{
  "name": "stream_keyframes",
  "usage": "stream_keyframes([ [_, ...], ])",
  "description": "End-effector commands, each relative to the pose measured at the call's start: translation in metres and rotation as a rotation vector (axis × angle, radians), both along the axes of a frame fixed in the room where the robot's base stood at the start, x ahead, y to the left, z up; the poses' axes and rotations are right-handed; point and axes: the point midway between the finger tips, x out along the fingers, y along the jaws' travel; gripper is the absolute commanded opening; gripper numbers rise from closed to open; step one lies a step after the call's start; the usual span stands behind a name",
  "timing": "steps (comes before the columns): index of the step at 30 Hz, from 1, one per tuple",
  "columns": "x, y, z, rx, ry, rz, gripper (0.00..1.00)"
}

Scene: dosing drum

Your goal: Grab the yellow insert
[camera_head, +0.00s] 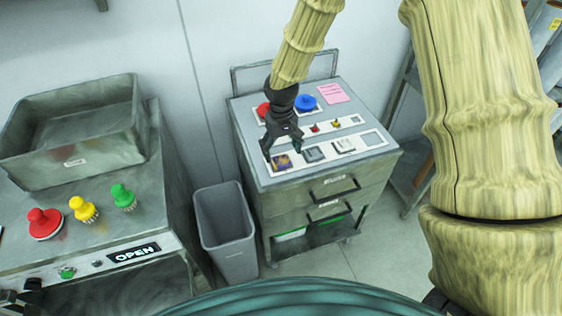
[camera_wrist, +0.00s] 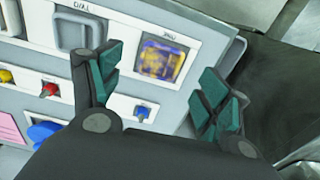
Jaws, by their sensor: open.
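A square yellow-and-purple patterned insert (camera_head: 281,162) sits in the leftmost slot of the front row on the cart top. In the wrist view this insert (camera_wrist: 161,60) lies in its white-framed slot between and beyond my fingertips. A small yellow knob (camera_head: 336,124) stands in the middle row; it also shows at the left edge of the wrist view (camera_wrist: 5,76). My gripper (camera_head: 283,149) is open, pointing down above the left front of the cart. In the wrist view my gripper (camera_wrist: 162,68) is empty, its teal-padded fingers spread. The contact height cannot be told.
The front row also holds grey (camera_head: 314,154) and pale (camera_head: 343,146) square pieces. A blue knob (camera_head: 306,102) and pink note (camera_head: 332,93) are behind. A grey bin (camera_head: 224,228) stands left of the cart, beside a table with red, yellow (camera_head: 82,207) and green knobs.

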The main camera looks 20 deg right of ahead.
Motion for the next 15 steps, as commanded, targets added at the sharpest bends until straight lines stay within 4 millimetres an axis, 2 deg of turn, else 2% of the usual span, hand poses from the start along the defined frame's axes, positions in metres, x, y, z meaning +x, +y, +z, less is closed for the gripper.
stream_keyframes([
  [9, -0.004, 0.0, -0.03, 0.0, 0.003, -0.001, 0.77],
  [15, -0.003, 0.0, -0.042, 0.0, 0.001, -0.001, 0.77],
])
